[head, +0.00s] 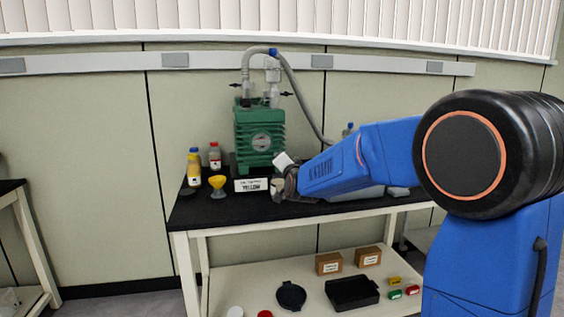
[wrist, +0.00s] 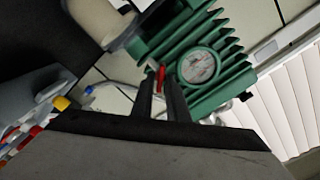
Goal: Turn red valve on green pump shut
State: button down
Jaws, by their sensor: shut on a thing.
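The green pump (head: 248,122) stands on the black bench top in the head view. It has a round grey gauge-like plate on its front and clear fittings and a grey hose on top. In the wrist view its ribbed green body (wrist: 225,60) appears tilted. The red valve (wrist: 161,74) is a thin red handle between my fingertips, beside the round plate. My gripper (wrist: 161,92) is shut on it. In the head view my gripper (head: 283,180) is at the pump's lower right front, and the red valve is hidden there.
A white sign (head: 251,185) reading "YELLOW", a yellow funnel (head: 217,183), a yellow bottle (head: 194,168) and a red-capped bottle (head: 215,157) stand close left of my gripper. The grey hose (head: 308,103) arches down behind my arm. Boxes and a black tray (head: 352,294) are on the lower shelf.

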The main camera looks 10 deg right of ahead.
jog(key=m, duration=0.4)
jog(key=shift+d+f+m, duration=0.1)
jog(key=shift+f+m, duration=0.05)
jog(key=shift+m, duration=1.75)
jog(key=shift+f+m, duration=0.1)
jog(key=shift+m, duration=0.2)
jog(key=c, duration=1.9)
grip_release()
jog(key=s, duration=1.7)
jog(key=shift+s, duration=0.25)
